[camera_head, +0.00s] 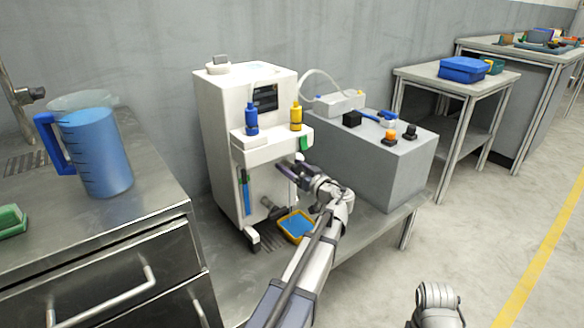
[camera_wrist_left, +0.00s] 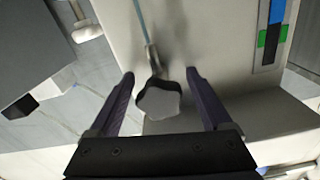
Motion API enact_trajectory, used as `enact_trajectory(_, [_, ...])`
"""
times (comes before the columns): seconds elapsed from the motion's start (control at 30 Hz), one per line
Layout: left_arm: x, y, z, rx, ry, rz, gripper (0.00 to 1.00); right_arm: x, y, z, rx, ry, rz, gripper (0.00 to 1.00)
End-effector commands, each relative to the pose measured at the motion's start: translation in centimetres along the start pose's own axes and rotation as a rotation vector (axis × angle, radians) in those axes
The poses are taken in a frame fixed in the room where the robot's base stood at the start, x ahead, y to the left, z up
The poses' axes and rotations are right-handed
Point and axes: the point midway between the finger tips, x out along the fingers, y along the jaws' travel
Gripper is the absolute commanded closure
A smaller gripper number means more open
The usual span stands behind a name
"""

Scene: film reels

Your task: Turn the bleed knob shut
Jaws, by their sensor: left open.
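A grey lobed knob (camera_wrist_left: 158,100) shows in the left wrist view, on a metal stem against the white machine. My left gripper (camera_wrist_left: 159,76) is open, with one finger on each side of the knob and visible gaps between. In the head view my left gripper (camera_head: 288,170) is at the front of the white machine (camera_head: 220,140), below its ledge. I cannot make out the knob clearly there; the gripper may hide it. My right gripper is out of view.
A yellow tray with blue inside (camera_head: 296,226) sits low beside the machine. Blue (camera_head: 251,118) and yellow (camera_head: 296,116) bottles stand on its ledge. A grey box (camera_head: 385,165) stands close on the right, and a blue jug (camera_head: 95,155) on the left counter.

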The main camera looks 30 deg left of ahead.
Motion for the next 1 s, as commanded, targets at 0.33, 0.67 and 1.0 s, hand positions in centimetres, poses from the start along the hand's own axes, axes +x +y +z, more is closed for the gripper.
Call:
enact_trajectory(0.33, [-0.04, 0.0, 0.0, 0.0, 0.0, 0.0, 0.48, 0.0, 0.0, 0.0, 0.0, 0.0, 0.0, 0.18])
enact_trajectory(0.67, [-0.04, 0.0, 0.0, 0.0, 0.0, 0.0, 0.85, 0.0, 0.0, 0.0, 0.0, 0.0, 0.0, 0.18])
enact_trajectory(1.0, [-0.05, 0.0, 0.0, 0.011, 0.0, 0.0, 1.0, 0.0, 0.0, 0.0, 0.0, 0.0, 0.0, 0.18])
